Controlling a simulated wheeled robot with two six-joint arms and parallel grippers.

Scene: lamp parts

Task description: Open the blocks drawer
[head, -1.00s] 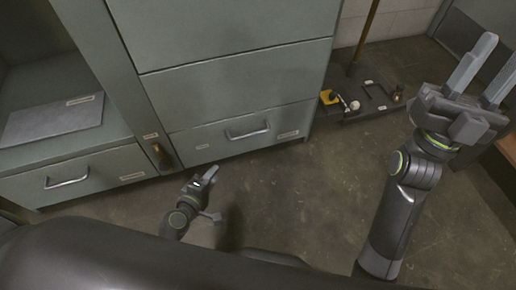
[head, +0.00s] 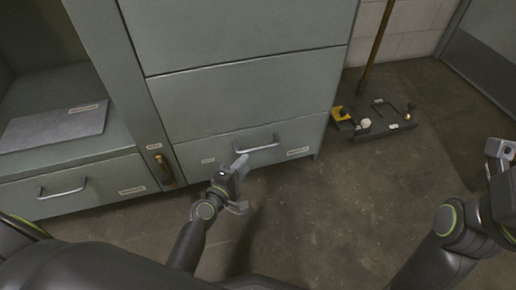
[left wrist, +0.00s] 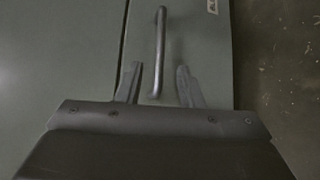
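A grey-green cabinet has a shut lower drawer (head: 225,148) with a metal bar handle (head: 258,148). A second shut drawer (head: 100,183) with a handle is at the left. The drawers' small labels are too small to read, so I cannot tell which is the blocks drawer. My left gripper (head: 240,167) is just in front of the middle drawer's handle. In the left wrist view its fingers (left wrist: 158,84) are open, and the handle (left wrist: 160,45) runs between and beyond them. My right gripper (head: 499,160) is at the right edge, its fingers not clearly shown.
A dark floor tray (head: 362,132) with a pole, a yellow item and small parts stands right of the cabinet. An orange-yellow item (head: 164,170) is on the post between the drawers. A grey slab (head: 55,125) lies on the left shelf. Floor before the cabinet is clear.

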